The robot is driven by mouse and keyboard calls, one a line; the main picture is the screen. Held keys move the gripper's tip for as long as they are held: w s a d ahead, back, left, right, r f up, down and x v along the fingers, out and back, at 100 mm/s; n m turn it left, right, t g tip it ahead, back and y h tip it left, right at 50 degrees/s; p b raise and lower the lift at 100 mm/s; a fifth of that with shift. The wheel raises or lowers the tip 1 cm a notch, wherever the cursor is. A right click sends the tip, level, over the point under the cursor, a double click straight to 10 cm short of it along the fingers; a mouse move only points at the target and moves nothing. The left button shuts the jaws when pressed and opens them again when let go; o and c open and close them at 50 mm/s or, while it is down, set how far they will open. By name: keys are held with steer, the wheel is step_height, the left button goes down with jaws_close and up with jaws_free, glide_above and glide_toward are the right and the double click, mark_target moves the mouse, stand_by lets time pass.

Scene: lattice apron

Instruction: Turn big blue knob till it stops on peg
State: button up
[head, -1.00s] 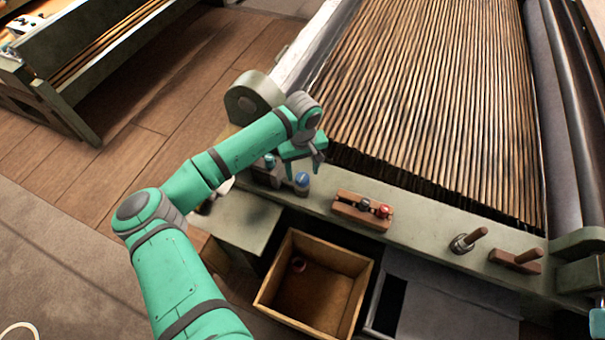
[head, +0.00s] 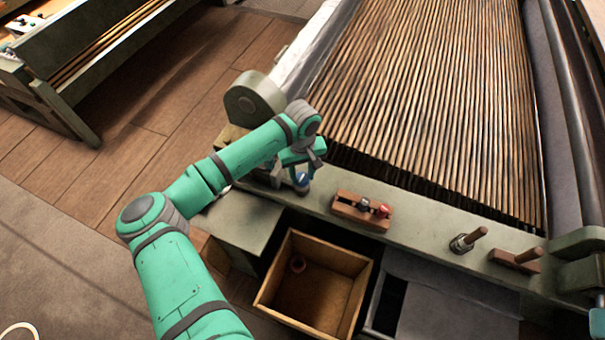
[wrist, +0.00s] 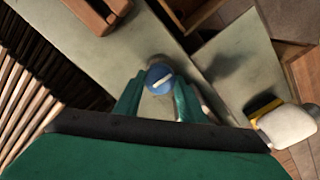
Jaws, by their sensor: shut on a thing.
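The big blue knob (head: 302,183) stands on the green-grey rail, partly covered by my gripper (head: 304,170). In the wrist view the knob (wrist: 160,74) shows a round blue top with a pale line across it, between the two green fingers of my gripper (wrist: 159,88). The fingers are closed around its sides. I cannot make out the stop peg, and the smaller blue knob to the left is mostly hidden by my arm.
A wooden block with a dark and a red knob (head: 361,209) sits right of the blue knob. An open wooden box (head: 345,257) lies below the rail. Rows of wooden slats (head: 430,100) fill the area behind.

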steer(key=shift+m, duration=1.3)
steer(key=m, duration=0.3)
steer(key=shift+m, duration=0.3)
steer(key=m, duration=0.6)
steer(key=shift+s, duration=0.1)
steer(key=m, duration=0.6)
steer(key=shift+m, duration=0.4)
steer(key=m, duration=0.4)
steer(key=shift+m, duration=1.3)
steer(key=o, duration=1)
